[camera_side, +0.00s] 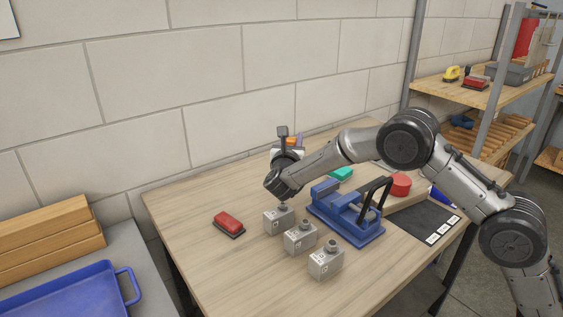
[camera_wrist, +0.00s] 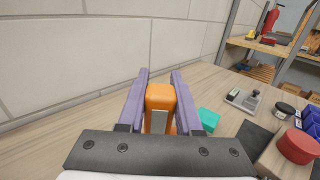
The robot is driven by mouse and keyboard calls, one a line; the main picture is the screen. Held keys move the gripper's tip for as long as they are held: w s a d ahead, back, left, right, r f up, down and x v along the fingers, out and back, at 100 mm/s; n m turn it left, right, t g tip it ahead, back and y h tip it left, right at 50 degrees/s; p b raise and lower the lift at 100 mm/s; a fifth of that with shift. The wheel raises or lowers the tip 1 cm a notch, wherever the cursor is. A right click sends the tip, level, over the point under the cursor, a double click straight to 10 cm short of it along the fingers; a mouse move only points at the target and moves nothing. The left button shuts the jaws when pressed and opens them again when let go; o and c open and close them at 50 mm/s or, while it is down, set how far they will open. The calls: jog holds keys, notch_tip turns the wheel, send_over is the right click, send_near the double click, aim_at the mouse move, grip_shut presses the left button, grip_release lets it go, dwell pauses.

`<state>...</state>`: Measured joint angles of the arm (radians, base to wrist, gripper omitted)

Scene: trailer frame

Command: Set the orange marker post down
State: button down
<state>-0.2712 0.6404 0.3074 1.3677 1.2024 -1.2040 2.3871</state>
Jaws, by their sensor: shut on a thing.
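The orange marker post (camera_wrist: 160,98) stands between the two purple fingers of my gripper (camera_wrist: 160,86) in the wrist view. The gripper is shut on it, one finger on each side. In the side view only a small orange piece of the post (camera_side: 291,140) shows above my wrist, near the wall side of the wooden table (camera_side: 190,215). My wrist hides the fingers and the post's lower part there. I cannot tell whether the post's foot touches the table.
Several grey weights (camera_side: 300,239), a red block (camera_side: 229,222) and a blue clamp fixture (camera_side: 345,220) stand on the table's near side. A teal block (camera_wrist: 208,118) and a red round item (camera_wrist: 298,146) lie right of the gripper. The block wall (camera_wrist: 90,50) rises behind.

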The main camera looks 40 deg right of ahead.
jog(key=w+f, duration=0.5)
jog(key=f, duration=0.4)
jog(key=shift+w, duration=0.1)
jog(key=shift+f, duration=0.1)
jog(key=c, duration=0.6)
grip_release()
jog(key=shift+f, duration=0.1)
jog(key=v, duration=1.2)
jog(key=shift+r, duration=0.2)
